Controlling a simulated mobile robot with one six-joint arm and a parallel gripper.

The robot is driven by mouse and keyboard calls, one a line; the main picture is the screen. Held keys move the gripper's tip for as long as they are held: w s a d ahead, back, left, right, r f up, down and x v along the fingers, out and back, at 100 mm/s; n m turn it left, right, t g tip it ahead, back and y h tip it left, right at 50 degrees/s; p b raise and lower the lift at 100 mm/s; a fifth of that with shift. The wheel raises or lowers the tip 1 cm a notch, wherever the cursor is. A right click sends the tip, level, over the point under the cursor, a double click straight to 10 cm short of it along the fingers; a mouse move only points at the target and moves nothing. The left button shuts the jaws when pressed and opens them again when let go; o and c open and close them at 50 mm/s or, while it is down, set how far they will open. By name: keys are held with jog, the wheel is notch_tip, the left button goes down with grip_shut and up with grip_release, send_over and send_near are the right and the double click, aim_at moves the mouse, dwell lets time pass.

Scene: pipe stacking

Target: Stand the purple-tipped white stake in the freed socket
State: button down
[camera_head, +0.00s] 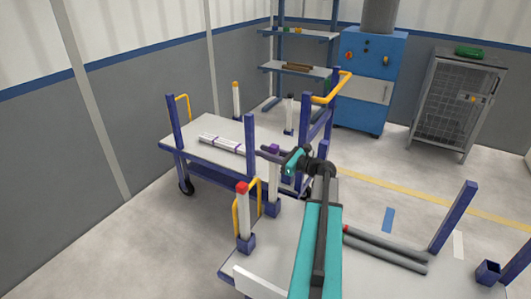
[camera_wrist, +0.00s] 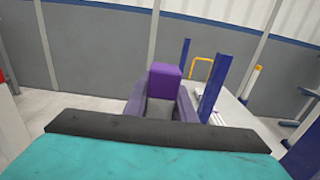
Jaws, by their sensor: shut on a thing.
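The purple-tipped white stake (camera_head: 273,180) stands upright at the left edge of the near cart in the head view. Its lower end meets a blue socket (camera_head: 273,207); I cannot tell how deep it sits. My gripper (camera_head: 275,154) is shut on the stake near its top. In the wrist view, the purple tip (camera_wrist: 164,82) rises between the two fingers of my gripper (camera_wrist: 161,108). The lower stake and the socket are hidden there.
A red-tipped white stake (camera_head: 243,215) stands in a socket nearby at the left. Grey pipes (camera_head: 385,250) lie on the near cart. An open blue socket (camera_head: 488,272) is at the right. Banded white pipes (camera_head: 222,145) lie on the far cart (camera_head: 185,143).

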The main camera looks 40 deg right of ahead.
jog(key=shift+f+b, duration=0.3)
jog(key=shift+f, duration=0.15)
jog(key=c, duration=1.4)
grip_release()
jog(key=v, duration=1.4)
jog(key=shift+b, duration=0.3)
jog(key=shift+w, duration=0.1)
jog(key=shift+r, duration=0.15)
